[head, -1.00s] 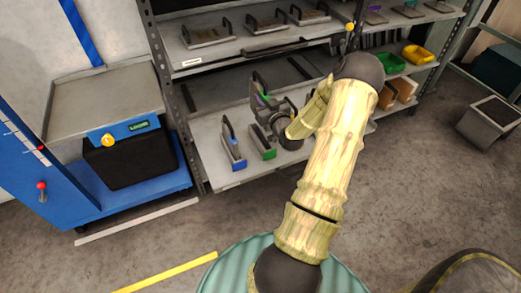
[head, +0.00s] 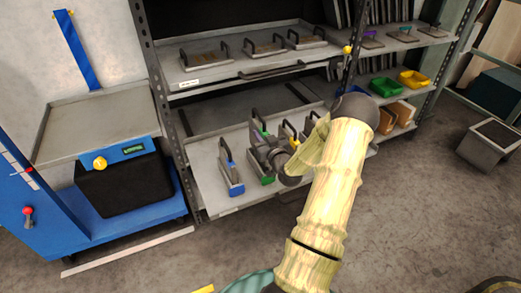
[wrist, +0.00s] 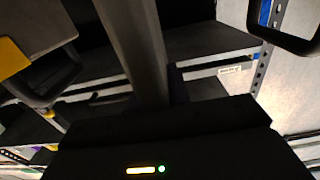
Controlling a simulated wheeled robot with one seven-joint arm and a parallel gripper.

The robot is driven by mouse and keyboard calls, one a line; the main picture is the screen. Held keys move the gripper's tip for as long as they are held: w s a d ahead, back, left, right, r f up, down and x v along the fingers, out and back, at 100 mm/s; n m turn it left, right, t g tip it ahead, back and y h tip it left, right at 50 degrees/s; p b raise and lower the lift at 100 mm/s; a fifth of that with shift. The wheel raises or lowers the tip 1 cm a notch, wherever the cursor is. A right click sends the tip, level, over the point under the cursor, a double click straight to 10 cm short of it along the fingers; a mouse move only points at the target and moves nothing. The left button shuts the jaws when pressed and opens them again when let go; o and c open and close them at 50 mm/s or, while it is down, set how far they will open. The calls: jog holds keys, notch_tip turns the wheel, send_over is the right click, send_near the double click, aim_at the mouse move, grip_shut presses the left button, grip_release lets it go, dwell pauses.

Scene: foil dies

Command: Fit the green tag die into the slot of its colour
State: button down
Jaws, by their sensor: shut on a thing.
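The green tag die (head: 266,180) stands on the lower shelf, its green front end showing below my gripper. My gripper (head: 262,152) is at this die and shut on its handle. The gripper body and wrist cover much of the die, and the fingertips are hard to make out. In the wrist view, a grey bar runs up from my dark gripper body (wrist: 165,145), and the grip itself is not clear. I cannot make out a green slot.
A blue tag die (head: 231,170) stands close on the left, and a yellow tag die (head: 289,133) close on the right. The upper shelf tray (head: 215,75) holds several handled plates. A blue machine with a tray top (head: 95,110) stands left. Green and yellow bins (head: 412,79) are at right.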

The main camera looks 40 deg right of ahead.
jog(key=shift+w+f+b, duration=0.1)
jog(key=shift+f+b, duration=0.3)
jog(key=shift+f, duration=1.85)
jog(key=shift+f+b, duration=0.4)
jog(key=shift+f, duration=1.6)
jog(key=c, duration=1.3)
grip_release()
jog(key=shift+f, duration=0.1)
jog(key=p+v, duration=0.1)
jog(key=v, duration=1.1)
